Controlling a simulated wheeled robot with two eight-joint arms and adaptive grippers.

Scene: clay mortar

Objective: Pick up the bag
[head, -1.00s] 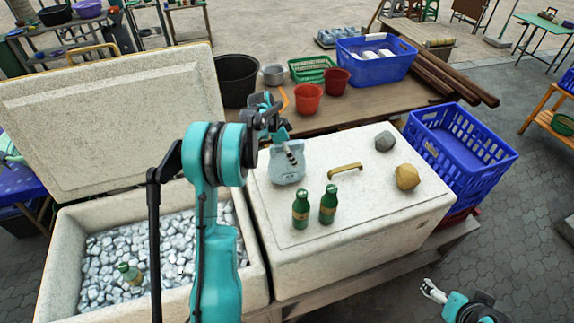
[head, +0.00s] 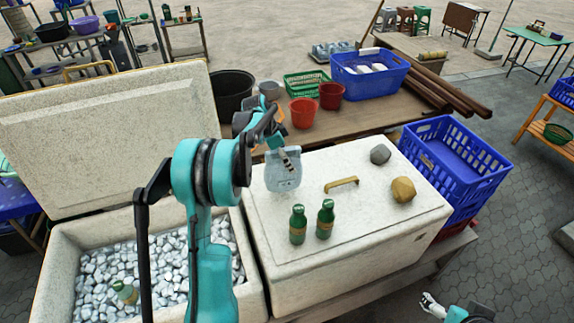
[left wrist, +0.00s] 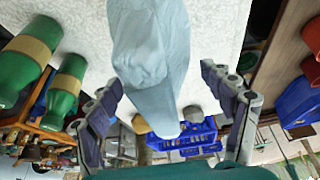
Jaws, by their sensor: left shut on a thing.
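The light blue bag (head: 283,176) hangs upright over the left back part of the white cooler lid; it also shows in the left wrist view (left wrist: 152,55). My left gripper (head: 289,154) is shut on its top part. In the left wrist view the bag's narrow end runs between the two fingers of the left gripper (left wrist: 165,115). Whether the bag's bottom still touches the lid is hard to tell. My right gripper (head: 432,304) is low at the bottom edge of the head view, empty and away from the cooler; its fingers are too small to judge.
On the closed cooler (head: 370,222) are two green bottles (head: 297,224), a brass handle (head: 341,184), a grey stone (head: 380,154) and a tan stone (head: 403,189). An open ice-filled cooler (head: 60,245) stands left. A blue crate (head: 455,165) stands right; red pots (head: 302,112) behind.

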